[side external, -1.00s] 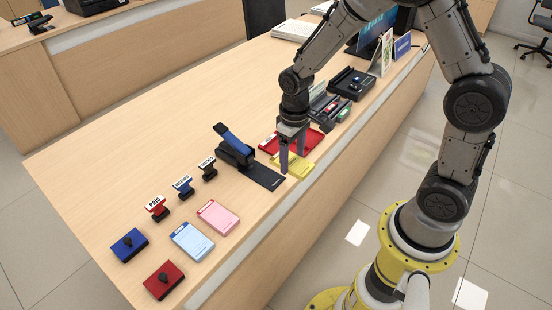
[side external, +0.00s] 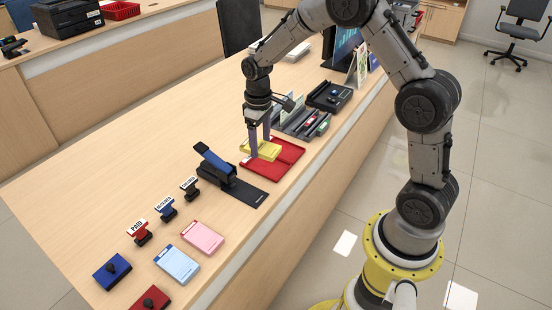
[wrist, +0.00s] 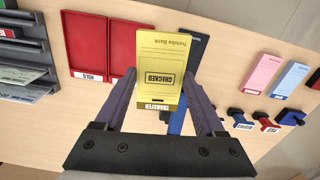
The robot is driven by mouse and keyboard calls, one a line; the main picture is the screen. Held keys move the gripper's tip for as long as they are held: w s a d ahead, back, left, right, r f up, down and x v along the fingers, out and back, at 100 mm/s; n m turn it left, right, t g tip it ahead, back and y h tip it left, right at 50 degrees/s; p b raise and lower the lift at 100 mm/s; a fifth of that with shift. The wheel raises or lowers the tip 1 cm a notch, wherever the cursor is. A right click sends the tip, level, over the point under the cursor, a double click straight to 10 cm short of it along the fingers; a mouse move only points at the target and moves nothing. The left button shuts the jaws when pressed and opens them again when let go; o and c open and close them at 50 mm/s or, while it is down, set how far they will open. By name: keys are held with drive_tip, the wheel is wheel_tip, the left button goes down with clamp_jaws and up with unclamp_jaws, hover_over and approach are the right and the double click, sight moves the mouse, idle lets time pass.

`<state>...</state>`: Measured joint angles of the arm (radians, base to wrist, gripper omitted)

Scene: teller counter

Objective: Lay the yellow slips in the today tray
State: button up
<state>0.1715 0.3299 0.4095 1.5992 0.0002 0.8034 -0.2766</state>
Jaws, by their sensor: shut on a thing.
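The yellow slips (wrist: 160,68), a pad marked TRANSFER and stamped CHECKED, sit between the fingers of my gripper (wrist: 164,90), which is shut on them. In the side view, the yellow slips (side external: 262,150) appear over the far part of a red tray (side external: 268,172). I cannot tell whether they touch it. In the wrist view, the red tray (wrist: 87,40) shows two compartments side by side. The left one is labelled HOLD; the other one's label is hidden behind a finger and the slips. No TODAY label is readable.
A black stapler-like device with a blue arm (side external: 214,160) stands close to the tray. Stamps (side external: 166,208), a pink pad (side external: 202,238) and a blue pad (side external: 177,265) lie nearer. A grey sorter (side external: 302,122) stands beyond the tray. The counter's left middle is clear.

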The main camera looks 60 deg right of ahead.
hover_over(268, 167)
drive_tip(key=a, duration=0.2)
wheel_tip(268, 167, down, 3)
drive_tip(key=shift+m, duration=0.6)
drive_tip(key=shift+d+f, duration=0.35)
drive_tip(key=shift+f, duration=1.15)
drive_tip(key=shift+d+f, duration=0.35)
drive_tip(key=shift+f, duration=1.1)
drive_tip(key=shift+d+f, duration=0.35)
drive_tip(key=shift+f, duration=1.15)
drive_tip(key=o, duration=1.5)
drive_tip(key=shift+r, duration=3)
